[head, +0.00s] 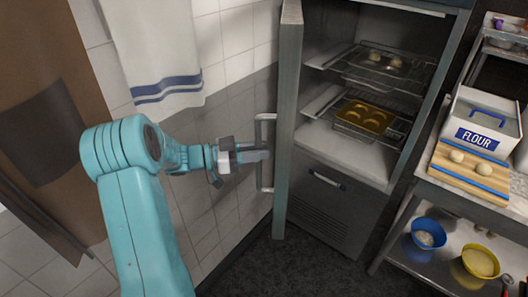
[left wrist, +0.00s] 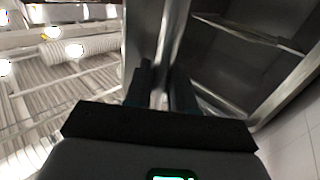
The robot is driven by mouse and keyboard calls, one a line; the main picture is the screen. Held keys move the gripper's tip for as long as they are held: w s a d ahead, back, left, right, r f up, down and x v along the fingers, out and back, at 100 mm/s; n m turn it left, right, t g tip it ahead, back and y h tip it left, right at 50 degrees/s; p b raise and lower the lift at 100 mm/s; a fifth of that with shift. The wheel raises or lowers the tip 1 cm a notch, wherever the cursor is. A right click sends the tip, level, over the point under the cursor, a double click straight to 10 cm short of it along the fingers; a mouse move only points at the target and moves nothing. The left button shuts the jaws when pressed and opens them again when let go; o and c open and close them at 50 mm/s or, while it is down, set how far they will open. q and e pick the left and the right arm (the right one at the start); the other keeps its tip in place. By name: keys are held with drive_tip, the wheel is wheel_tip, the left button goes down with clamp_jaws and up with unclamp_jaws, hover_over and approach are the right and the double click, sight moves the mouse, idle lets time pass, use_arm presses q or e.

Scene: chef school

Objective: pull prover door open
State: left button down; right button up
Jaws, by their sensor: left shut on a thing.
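The prover (head: 345,160) is a tall grey cabinet right of centre in the head view. Its door (head: 288,120) stands wide open on the left side, seen almost edge-on. The door's handle (head: 264,182) is a pale upright bar on the face turned to the left. My left gripper (head: 254,154) is at the handle, shut on it about mid-height. In the left wrist view, the two dark fingers (left wrist: 162,92) close around the bar, in front of the metal door. My right gripper is in neither view.
Inside the prover are wire shelves with trays of dough (head: 365,115). A worktable to the right carries a flour bin (head: 482,125) and a dough board (head: 470,168), with blue and yellow bowls below. A tiled wall and hanging towel (head: 155,45) are left of the door.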

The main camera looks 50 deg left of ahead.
use_arm(q)
drive_tip(key=shift+s+a+r, duration=0.2)
drive_tip(key=shift+s+a, duration=0.4)
drive_tip(key=shift+a, duration=0.3)
drive_tip(key=c, duration=1.3)
unclamp_jaws()
drive_tip(key=shift+o, duration=1)
drive_tip(key=shift+w+f, duration=0.15)
